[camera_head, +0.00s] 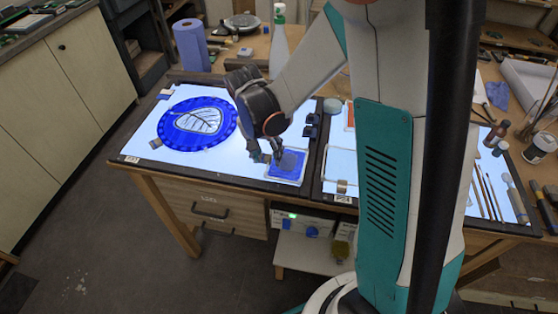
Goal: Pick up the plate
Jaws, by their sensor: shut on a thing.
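A round blue plate (170,136) with a pale leaf design lies flat on the left lit panel (150,152). My gripper (278,158) is to the right of the plate and apart from it, pointing down at the panel's right end. It is shut on a small blue square piece (291,160), which is over a shallow pale tray (288,179). The fingers are small and partly hidden, so the exact grip and any gap to the tray cannot be told.
A blue paper roll (190,45) and a spray bottle (279,45) stand behind the panel. Small dark blocks (311,125) sit right of my gripper. Brushes (488,195) and jars (540,148) are at the right. Bare panel lies between plate and tray.

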